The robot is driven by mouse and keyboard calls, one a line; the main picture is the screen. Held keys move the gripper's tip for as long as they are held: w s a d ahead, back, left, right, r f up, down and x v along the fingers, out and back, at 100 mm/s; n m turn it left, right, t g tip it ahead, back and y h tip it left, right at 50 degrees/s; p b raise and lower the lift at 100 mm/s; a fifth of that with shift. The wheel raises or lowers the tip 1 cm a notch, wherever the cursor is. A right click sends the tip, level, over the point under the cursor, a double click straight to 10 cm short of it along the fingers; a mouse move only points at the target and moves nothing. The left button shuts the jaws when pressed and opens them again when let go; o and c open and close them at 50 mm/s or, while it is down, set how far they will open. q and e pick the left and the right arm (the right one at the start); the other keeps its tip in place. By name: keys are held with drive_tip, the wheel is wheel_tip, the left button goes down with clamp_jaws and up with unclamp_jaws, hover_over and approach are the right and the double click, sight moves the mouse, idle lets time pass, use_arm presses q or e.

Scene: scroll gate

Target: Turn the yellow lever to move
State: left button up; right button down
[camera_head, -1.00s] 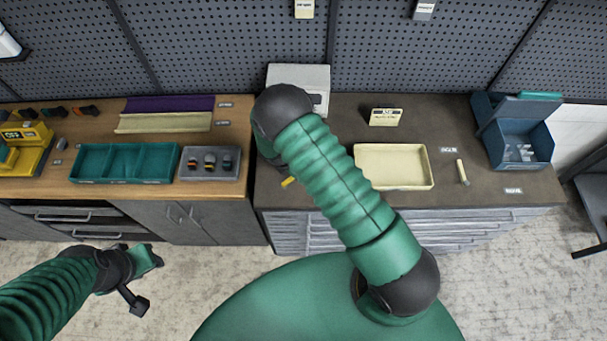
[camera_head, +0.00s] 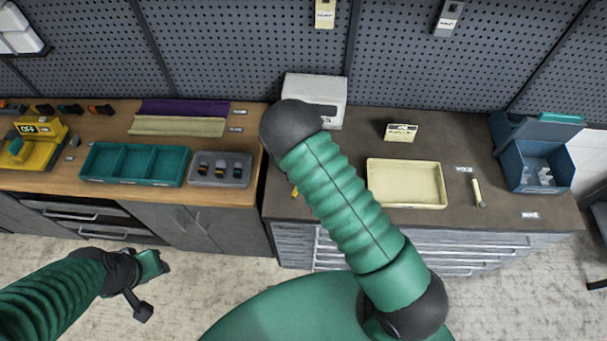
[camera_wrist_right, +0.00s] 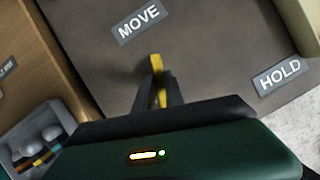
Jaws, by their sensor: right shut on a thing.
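The yellow lever (camera_wrist_right: 156,68) shows in the right wrist view, rising between the dark fingers of my right gripper (camera_wrist_right: 158,92), which is shut on it. A "MOVE" label (camera_wrist_right: 138,24) lies beyond the lever's tip, a little left. A "HOLD" label (camera_wrist_right: 280,76) lies to the right. The lever's tip points nearer to "MOVE". In the head view only a small yellow bit of the lever (camera_head: 295,191) shows beside my right arm, which hides the right gripper. My left gripper (camera_head: 150,268) hangs over the floor at lower left, away from the bench; its jaw opening is unclear.
A cream tray (camera_head: 406,205), a blue bin (camera_head: 535,160) and a white box (camera_head: 318,92) stand on the dark bench. A teal tray (camera_head: 133,183) and a grey tray with small items (camera_head: 220,185) are on the wooden bench. Pegboard walls the back.

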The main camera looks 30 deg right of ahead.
drive_tip(key=shift+w+a, duration=0.1)
drive_tip(key=shift+a, duration=0.05)
drive_tip(key=c, duration=1.4)
unclamp_jaws()
drive_tip(key=v, duration=1.6)
drive_tip(key=shift+a+r, duration=0.25)
drive_tip(key=shift+r, duration=0.05)
